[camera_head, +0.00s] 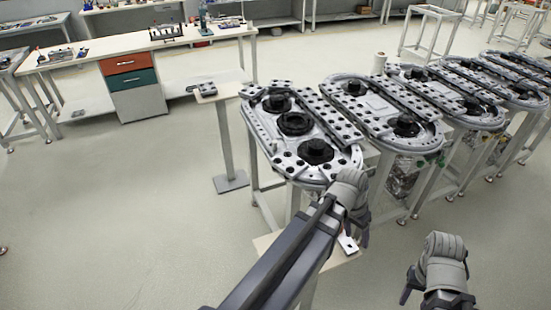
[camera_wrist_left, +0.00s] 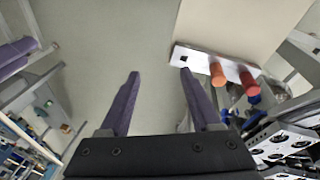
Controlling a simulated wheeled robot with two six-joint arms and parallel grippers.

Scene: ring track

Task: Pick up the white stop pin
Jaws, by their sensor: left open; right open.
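I cannot make out a white stop pin for certain in either view. In the left wrist view, a pale plate (camera_wrist_left: 200,60) with a dark square hole carries an orange pin (camera_wrist_left: 217,74) and a red pin (camera_wrist_left: 249,83). The plate also shows small in the head view (camera_head: 348,243), partly behind my left gripper (camera_head: 350,222). My left gripper is open and empty; in the left wrist view its right fingertip is close to the plate's holed end, and its left finger is over the floor. My right gripper (camera_head: 434,285) is open at the lower right, away from the plate.
The plate lies on a small beige shelf (camera_head: 270,243) by the nearest ring track station (camera_head: 290,165). More track stations (camera_head: 400,130) run to the right. A workbench (camera_head: 130,45) with drawers stands at the back left. Open floor (camera_head: 120,210) lies to the left.

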